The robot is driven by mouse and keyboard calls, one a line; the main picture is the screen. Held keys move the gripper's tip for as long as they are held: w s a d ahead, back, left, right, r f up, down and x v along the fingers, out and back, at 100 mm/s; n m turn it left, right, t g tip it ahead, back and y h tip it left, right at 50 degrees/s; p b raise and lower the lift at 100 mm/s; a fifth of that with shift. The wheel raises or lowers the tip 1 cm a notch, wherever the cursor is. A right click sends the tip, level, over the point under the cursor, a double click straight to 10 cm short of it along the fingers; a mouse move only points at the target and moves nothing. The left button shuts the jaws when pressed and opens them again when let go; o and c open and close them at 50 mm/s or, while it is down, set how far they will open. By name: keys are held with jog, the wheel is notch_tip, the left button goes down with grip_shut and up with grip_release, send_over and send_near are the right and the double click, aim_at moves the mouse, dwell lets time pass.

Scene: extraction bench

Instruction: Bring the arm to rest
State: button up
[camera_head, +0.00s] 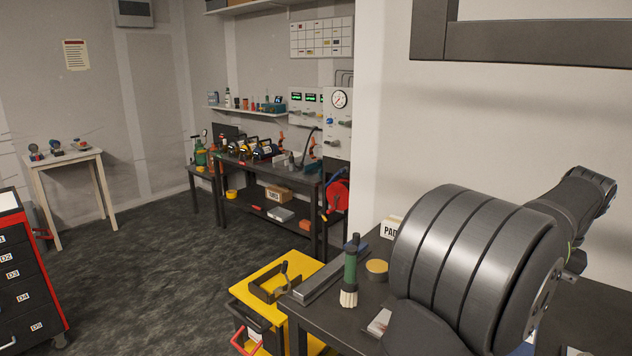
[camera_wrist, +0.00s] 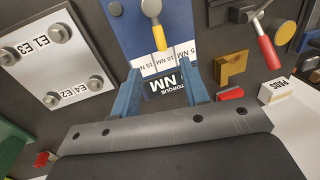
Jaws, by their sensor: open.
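My gripper (camera_wrist: 160,88) shows in the wrist view as two blue fingers, apart, above a dark bench surface. Between and beyond the fingers lie a white scale strip (camera_wrist: 168,60) marked in NM and a dark "TORQUE NM" label (camera_wrist: 165,84). I see nothing clamped between the fingers; whether they touch the things below cannot be told. In the head view my arm fills the right side over the dark bench (camera_head: 345,325), and the gripper's fingers cannot be made out there.
The wrist view shows a plate with bolts (camera_wrist: 65,65), a yellow-handled tool (camera_wrist: 157,28), a red-handled tool (camera_wrist: 268,50) and a brass block (camera_wrist: 230,68). In the head view, a green-handled brush (camera_head: 350,272) and a round tin (camera_head: 377,268) stand near my arm. A yellow cart (camera_head: 305,268) adjoins the bench.

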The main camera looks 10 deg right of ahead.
notch_tip(320, 180, up, 6)
jog(key=f, duration=0.5)
jog(key=w+a+f, duration=0.1)
jog(key=f, duration=1)
jog(key=shift+w+a+f, duration=0.25)
jog(key=shift+a, duration=0.05)
jog(key=shift+d+f, duration=0.1)
jog(key=shift+f, duration=0.15)
jog(key=shift+s+d+m, duration=0.2)
jog(key=shift+s+m, duration=0.15)
jog(key=shift+m, duration=0.65)
